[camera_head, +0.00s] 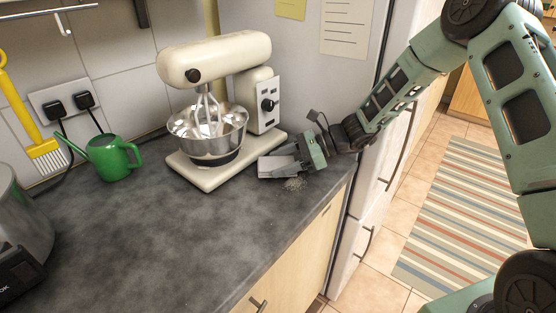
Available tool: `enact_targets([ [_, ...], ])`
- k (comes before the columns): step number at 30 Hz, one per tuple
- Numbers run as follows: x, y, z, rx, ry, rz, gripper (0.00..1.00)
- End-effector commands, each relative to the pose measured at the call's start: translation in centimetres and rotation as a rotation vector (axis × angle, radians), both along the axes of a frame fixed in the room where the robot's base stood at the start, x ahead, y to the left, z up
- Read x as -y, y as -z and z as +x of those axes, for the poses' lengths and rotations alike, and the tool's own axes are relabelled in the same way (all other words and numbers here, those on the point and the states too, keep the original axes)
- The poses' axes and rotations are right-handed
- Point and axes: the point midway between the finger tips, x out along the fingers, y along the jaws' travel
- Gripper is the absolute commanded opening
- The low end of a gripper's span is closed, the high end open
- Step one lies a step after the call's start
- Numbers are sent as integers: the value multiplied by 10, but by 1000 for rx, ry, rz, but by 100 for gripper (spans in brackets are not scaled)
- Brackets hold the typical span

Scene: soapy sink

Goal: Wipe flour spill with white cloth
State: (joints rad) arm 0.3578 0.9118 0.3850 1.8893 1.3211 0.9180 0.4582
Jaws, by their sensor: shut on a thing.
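My gripper (290,158) is low over the dark grey counter (190,238), close to its right end and just right of the stand mixer's base. It is shut on a white cloth (277,166), a small pale patch between and under the fingers. Part of the cloth is hidden by the gripper. I cannot tell whether the cloth touches the counter or the flour.
A cream stand mixer (214,62) with a metal bowl (208,140) stands directly left of my gripper. A green watering can (112,158) is farther left. A metal appliance (20,222) is at the left edge. The refrigerator (300,70) rises behind. The counter's front middle is clear.

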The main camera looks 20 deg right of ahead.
Motion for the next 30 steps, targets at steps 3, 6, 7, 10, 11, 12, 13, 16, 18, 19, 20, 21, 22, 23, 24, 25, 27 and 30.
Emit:
enact_targets([
  [3,4,0,-6,-3,0,0,23],
  [6,6,0,-8,-3,0,0,23],
  [7,7,1,-8,-4,1,-1,23],
  [10,11,1,-14,-5,2,-1,23],
  [11,13,1,-16,-5,1,-1,23],
  [12,15,2,-19,-6,1,-1,23],
  [13,17,2,-21,-6,2,-1,23],
  [16,22,3,-28,-6,1,-1,23],
  [18,25,3,-33,-6,1,-1,23],
  [19,26,3,-34,-6,1,-1,23],
  [20,27,3,-36,-6,1,-1,23],
  [21,29,4,-38,-5,1,-1,23],
  [22,29,4,-39,-5,1,-1,23],
  [23,30,4,-39,-5,1,-1,23],
  [24,30,4,-40,-5,1,-1,23],
  [25,30,4,-40,-5,1,-1,23],
  [27,31,4,-41,-5,1,-2,23],
  [30,34,5,-45,-6,1,-2,23],
])
